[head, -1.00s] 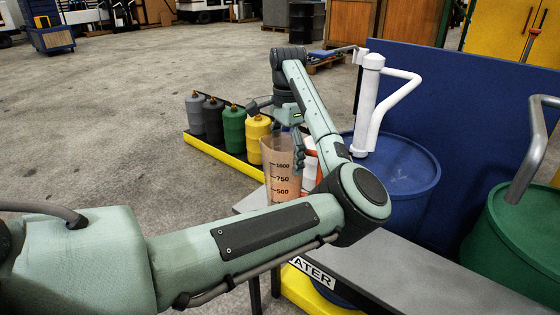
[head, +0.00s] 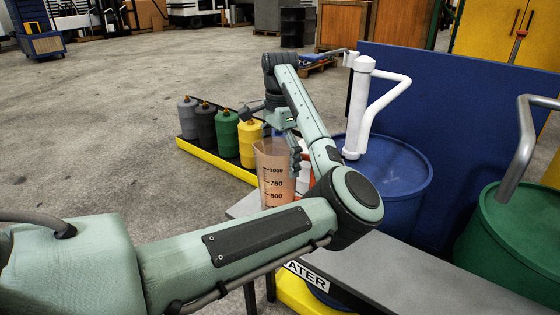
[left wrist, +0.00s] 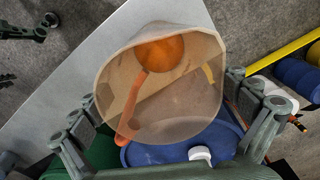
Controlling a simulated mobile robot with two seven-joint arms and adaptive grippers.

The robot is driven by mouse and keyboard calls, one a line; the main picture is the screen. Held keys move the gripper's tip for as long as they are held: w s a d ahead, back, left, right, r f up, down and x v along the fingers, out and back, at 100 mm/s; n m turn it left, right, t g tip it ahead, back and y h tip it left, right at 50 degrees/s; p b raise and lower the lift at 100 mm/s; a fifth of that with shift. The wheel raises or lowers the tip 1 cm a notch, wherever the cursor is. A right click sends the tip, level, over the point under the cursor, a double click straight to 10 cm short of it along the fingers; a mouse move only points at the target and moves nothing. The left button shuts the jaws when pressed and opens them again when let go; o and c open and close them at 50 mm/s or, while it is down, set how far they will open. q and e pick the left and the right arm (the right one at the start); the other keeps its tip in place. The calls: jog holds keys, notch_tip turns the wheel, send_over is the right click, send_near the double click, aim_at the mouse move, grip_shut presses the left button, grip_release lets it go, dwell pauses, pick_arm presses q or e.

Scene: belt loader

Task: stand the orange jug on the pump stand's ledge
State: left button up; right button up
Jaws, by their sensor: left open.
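The translucent orange jug (head: 272,178), marked 500, 750 and 1000, stands upright at the far left end of a grey ledge (head: 400,275). My left gripper (head: 296,150) is at the jug's rim, on its right side in the head view. In the left wrist view I look down into the jug (left wrist: 180,110), with an orange round patch at its bottom and an orange bar along one side. The open fingers of the left gripper (left wrist: 165,125) lie on either side of the jug, apart from it. The jug's far side is hidden. My right gripper is out of view.
A blue drum (head: 408,185) with a white pump (head: 362,105) and a green drum (head: 515,235) stand behind the ledge. Several capped bottles (head: 227,136) stand in a yellow-edged tray (head: 215,163) at left. A WATER sign (head: 306,275) hangs below the ledge.

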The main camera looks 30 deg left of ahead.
pick_arm(q)
notch_tip(320, 180, up, 12)
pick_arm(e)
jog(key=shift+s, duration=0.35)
pick_arm(q)
jog(key=shift+r, duration=0.1)
